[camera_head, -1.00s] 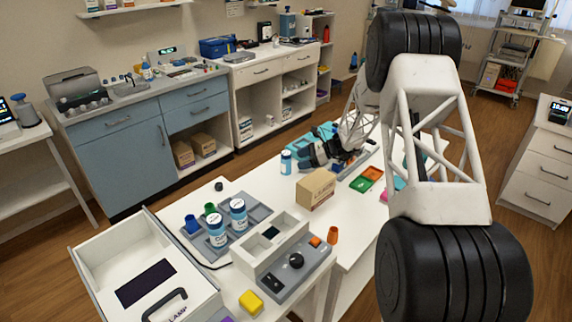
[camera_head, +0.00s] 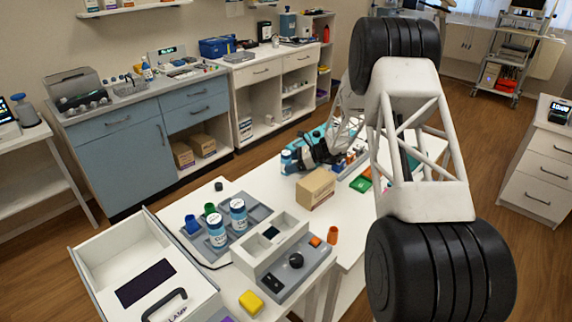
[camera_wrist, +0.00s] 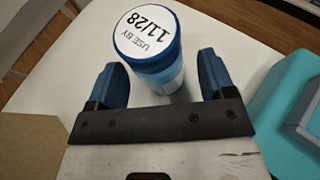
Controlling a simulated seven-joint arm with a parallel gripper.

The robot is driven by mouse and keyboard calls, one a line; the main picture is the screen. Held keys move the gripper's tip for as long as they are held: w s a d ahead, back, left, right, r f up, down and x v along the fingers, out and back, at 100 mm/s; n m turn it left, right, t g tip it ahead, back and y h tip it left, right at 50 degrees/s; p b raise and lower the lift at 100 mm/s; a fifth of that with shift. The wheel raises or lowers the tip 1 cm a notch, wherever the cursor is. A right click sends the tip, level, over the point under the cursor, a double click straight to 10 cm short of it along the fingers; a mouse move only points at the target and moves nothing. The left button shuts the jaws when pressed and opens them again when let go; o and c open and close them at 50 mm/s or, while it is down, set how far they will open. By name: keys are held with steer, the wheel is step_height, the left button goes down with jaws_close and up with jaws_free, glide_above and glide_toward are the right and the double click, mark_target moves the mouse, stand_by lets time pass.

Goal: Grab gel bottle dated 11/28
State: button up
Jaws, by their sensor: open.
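The gel bottle (camera_wrist: 150,38) has a blue cap with a white label reading "USE BY 11/28". It stands upright on the white table, just ahead of my gripper (camera_wrist: 162,76). My gripper is open; its two blue fingers point at the bottle's left and right sides, and the bottle's lower body shows between them. I cannot tell whether either finger touches it. In the head view the same bottle (camera_head: 286,161) stands just left of my gripper (camera_head: 299,159), which is partly hidden among my arm and nearby items.
A cardboard box (camera_head: 315,188) stands close in front of my gripper, and shows at left in the wrist view (camera_wrist: 28,135). A teal case (camera_wrist: 290,105) is close on the right. Two other blue-capped bottles (camera_head: 217,235) (camera_head: 238,215) stand in a grey tray.

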mark_target(286, 152)
steer(key=shift+x, duration=0.9)
steer(key=c, duration=1.1)
steer(key=shift+o, duration=0.2)
steer(key=shift+r, duration=5)
